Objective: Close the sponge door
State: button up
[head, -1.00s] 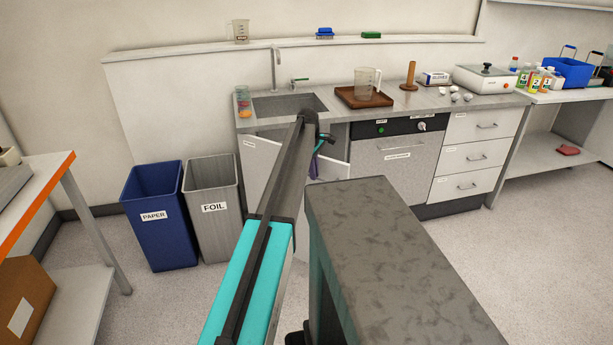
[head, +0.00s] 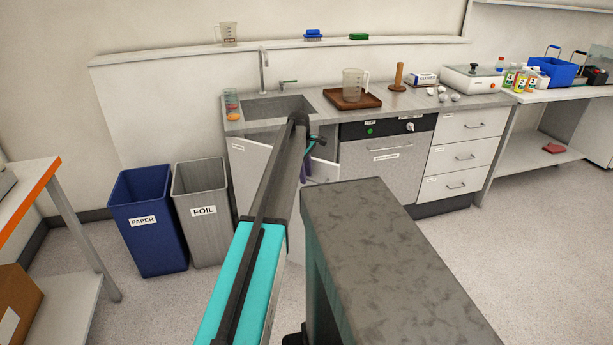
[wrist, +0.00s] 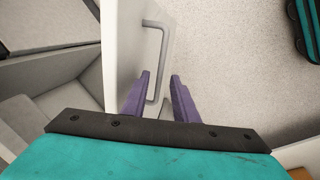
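White doors sit under the sink. The left door (head: 246,165) carries a label too small to read, and another white panel (head: 322,171) shows right of my arm, standing out at an angle. I cannot tell from the labels which is the sponge door. In the wrist view a white door (wrist: 122,50) stands open, seen nearly edge-on, with a grey bar handle (wrist: 163,55). My gripper (wrist: 161,76) has its purple fingers apart, one on each side of the handle's lower part; contact is unclear. My arm hides much of the doors in the head view.
A grey cabinet interior (wrist: 65,100) shows left of the door in the wrist view. A blue paper bin (head: 150,235) and a grey foil bin (head: 203,225) stand left of the sink unit. A dishwasher-like front (head: 385,165) is at right. Open floor lies further right.

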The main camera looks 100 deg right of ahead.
notch_tip(320, 180, up, 14)
jog(key=w+a+b, duration=0.1)
jog(key=a, duration=0.1)
jog(key=shift+w+f, duration=0.25)
jog(key=shift+w, duration=0.15)
dwell(0.5)
